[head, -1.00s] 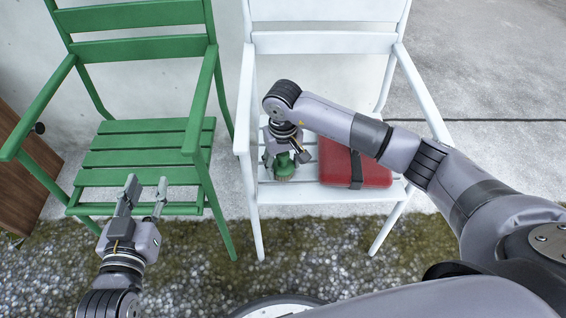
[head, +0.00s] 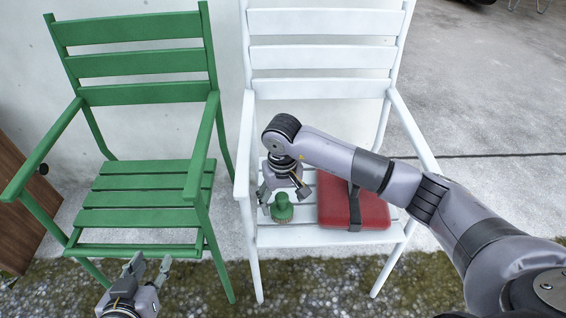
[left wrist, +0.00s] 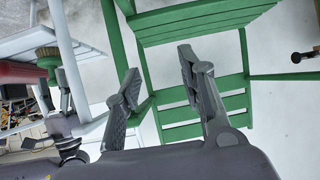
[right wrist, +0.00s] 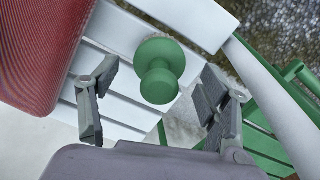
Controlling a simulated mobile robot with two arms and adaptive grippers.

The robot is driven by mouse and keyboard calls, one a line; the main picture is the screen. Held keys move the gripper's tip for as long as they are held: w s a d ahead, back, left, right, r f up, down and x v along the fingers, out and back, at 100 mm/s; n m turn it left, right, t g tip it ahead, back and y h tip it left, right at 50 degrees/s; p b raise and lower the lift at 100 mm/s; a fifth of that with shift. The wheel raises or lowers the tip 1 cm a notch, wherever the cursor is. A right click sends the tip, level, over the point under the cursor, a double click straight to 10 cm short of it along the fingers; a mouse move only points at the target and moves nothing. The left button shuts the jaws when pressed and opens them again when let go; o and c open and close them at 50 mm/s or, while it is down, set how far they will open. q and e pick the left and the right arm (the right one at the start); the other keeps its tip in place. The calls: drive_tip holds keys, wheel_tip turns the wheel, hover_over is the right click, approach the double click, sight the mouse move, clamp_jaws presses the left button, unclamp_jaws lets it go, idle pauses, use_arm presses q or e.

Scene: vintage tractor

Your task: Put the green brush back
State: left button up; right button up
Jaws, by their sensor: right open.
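The green brush (head: 282,208) stands upright, knob up, on the front left part of the white chair's slatted seat (head: 285,238). It also shows in the left wrist view (left wrist: 48,58) and, from above, in the right wrist view (right wrist: 158,72). My right gripper (head: 284,196) is open just above the brush, its fingers (right wrist: 156,98) apart on either side of the knob. I see no finger touching it in the right wrist view. My left gripper (head: 149,268) is open and empty, low in front of the green chair; its spread fingers show in the left wrist view (left wrist: 160,78).
A red case (head: 372,208) with a dark strap lies on the white seat, right of the brush. The white chair's left armrest (head: 245,140) is close to my right gripper. The green chair (head: 140,192) stands at left with an empty seat. A brown wooden panel (head: 22,225) is at far left.

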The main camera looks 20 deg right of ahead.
wheel_tip(320, 180, up, 6)
drive_tip(key=shift+r+p, duration=0.1)
drive_tip(key=shift+p, duration=0.5)
use_arm(q)
drive_tip(key=s+a+f+g+y, duration=0.1)
drive_tip(key=s+a+f+g, duration=0.1)
drive_tip(key=s, duration=0.4)
drive_tip(key=s+a+f+g+y+p, duration=0.1)
drive_tip(key=s+a+f+g, duration=0.1)
drive_tip(key=s+f+g, duration=0.2)
drive_tip(key=shift+s+a+f+g, duration=0.15)
drive_tip(key=shift+s+f+g, duration=0.15)
drive_tip(key=shift+s+g, duration=0.65)
use_arm(e)
wheel_tip(320, 180, up, 8)
drive_tip(key=shift+s, duration=0.15)
use_arm(q)
drive_tip(key=shift+s, duration=0.15)
use_arm(e)
drive_tip(key=shift+f, duration=0.2)
